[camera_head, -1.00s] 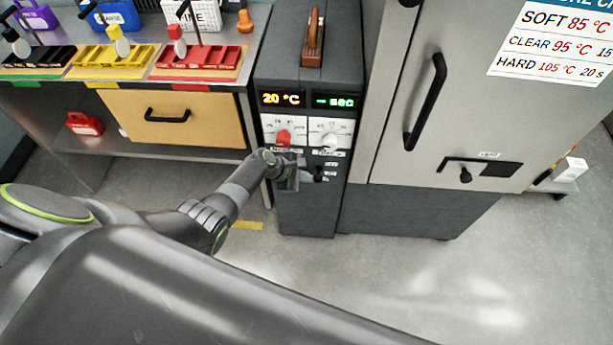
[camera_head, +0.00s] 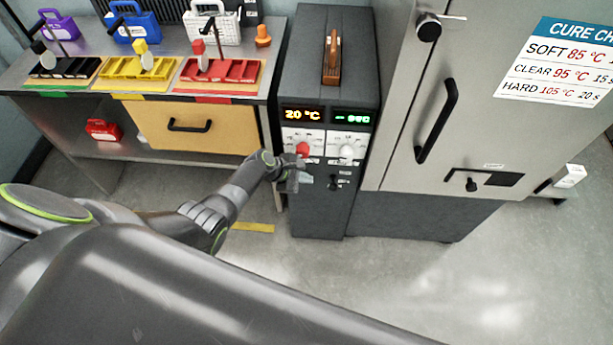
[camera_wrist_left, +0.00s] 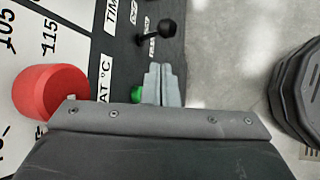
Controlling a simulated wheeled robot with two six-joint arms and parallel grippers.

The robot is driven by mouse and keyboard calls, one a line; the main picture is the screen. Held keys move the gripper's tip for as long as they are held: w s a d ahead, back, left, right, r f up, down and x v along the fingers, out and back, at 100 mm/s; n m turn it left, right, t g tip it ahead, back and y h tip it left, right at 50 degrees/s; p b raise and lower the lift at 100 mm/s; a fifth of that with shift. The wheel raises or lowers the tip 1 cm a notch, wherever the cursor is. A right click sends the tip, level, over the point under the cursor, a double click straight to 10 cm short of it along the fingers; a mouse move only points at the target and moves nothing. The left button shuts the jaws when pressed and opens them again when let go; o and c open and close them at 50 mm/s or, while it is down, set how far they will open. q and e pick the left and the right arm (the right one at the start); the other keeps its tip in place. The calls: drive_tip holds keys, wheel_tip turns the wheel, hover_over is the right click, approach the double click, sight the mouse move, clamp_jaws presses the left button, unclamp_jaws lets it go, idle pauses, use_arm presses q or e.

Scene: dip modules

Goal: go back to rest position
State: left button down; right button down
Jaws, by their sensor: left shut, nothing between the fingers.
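My left arm comes in from the left in the head view. Its gripper (camera_head: 303,179) is in front of the dark control cabinet (camera_head: 316,214), below the red knob (camera_head: 302,149). In the left wrist view the gripper's fingers (camera_wrist_left: 162,84) are together with nothing between them. The red knob (camera_wrist_left: 50,92) is to the left of the fingers, apart from them. A black lever (camera_wrist_left: 157,40) is beyond the fingertips, and a green button (camera_wrist_left: 137,94) is partly hidden beside them. My right gripper is not in view.
The cabinet's displays read 20 °C (camera_head: 303,114) and "- sec" (camera_head: 352,117). A tall grey oven (camera_head: 400,130) with a black handle (camera_head: 437,120) stands right of it. A workbench (camera_head: 85,35) with coloured trays and a drawer (camera_head: 195,130) is at left. The floor at lower right is clear.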

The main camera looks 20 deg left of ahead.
use_arm(q)
drive_tip(key=shift+s+a+r, duration=0.35)
drive_tip(key=shift+r, duration=0.15)
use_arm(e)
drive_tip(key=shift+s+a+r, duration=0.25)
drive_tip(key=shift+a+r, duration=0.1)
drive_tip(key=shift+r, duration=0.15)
use_arm(q)
drive_tip(key=shift+f, duration=0.1)
drive_tip(key=s+a+f+m+g+y+b, duration=0.15)
drive_tip(key=s+a+f+m, duration=0.25)
drive_tip(key=s+f, duration=0.6)
drive_tip(key=s+a+f+m+g+y, duration=0.1)
drive_tip(key=s+a+f+m+y, duration=0.2)
drive_tip(key=s+f, duration=0.65)
drive_tip(key=s+a+f+m+y, duration=0.1)
drive_tip(key=s+m, duration=0.3)
drive_tip(key=s, duration=0.5)
drive_tip(key=s+a+f+m+g+y+b, duration=0.1)
drive_tip(key=s+f+m, duration=0.2)
drive_tip(key=s, duration=0.7)
drive_tip(key=s+a+f+m+g+y+b, duration=0.1)
drive_tip(key=s+m, duration=0.4)
drive_tip(key=s, duration=0.5)
drive_tip(key=shift+s+a+f, duration=0.2)
drive_tip(key=shift+f, duration=0.2)
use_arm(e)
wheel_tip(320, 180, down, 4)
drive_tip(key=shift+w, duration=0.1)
